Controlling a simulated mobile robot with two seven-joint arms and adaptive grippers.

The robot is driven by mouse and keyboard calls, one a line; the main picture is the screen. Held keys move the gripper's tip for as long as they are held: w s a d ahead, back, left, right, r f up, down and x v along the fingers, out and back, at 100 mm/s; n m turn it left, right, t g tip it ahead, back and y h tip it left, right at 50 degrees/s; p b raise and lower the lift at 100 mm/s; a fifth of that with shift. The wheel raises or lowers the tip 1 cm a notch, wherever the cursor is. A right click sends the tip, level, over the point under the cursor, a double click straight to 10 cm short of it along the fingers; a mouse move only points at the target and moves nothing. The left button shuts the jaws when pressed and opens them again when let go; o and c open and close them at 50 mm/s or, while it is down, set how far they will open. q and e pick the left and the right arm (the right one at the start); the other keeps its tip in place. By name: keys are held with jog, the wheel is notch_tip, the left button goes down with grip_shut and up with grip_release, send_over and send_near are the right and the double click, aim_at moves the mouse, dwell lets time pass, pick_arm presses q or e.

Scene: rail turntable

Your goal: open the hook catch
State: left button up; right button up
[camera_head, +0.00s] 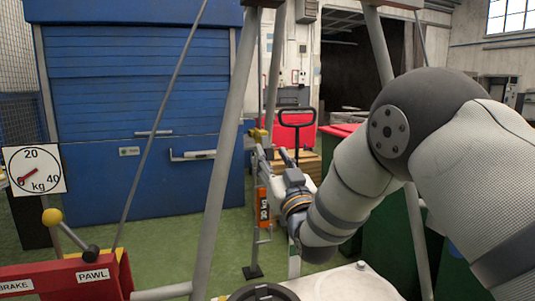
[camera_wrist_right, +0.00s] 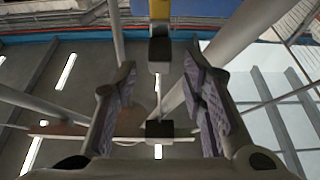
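My right gripper (camera_head: 262,150) reaches away from me in the middle of the head view. A small yellow block (camera_head: 258,133) shows right at its fingertips. In the right wrist view my right gripper (camera_wrist_right: 160,95) has its two fingers wide apart with nothing clamped between them. A yellow bar with a black end (camera_wrist_right: 159,48) hangs at the top middle there, in line with the gap. I cannot tell for sure whether this is the hook catch; no hook shape shows clearly. An orange labelled piece (camera_head: 263,207) hangs just below the gripper. My left gripper is not in view.
Slanted grey poles (camera_head: 217,165) stand around the work spot. A red panel marked PAWL (camera_head: 93,276) with a yellow-knobbed lever (camera_head: 52,217) is at lower left, below a dial (camera_head: 34,170). A red pallet-truck-like object (camera_head: 296,132) stands behind. Green floor lies open left of centre.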

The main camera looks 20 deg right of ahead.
jog(key=shift+x, duration=1.5)
jog(key=shift+f, duration=0.1)
grip_shut()
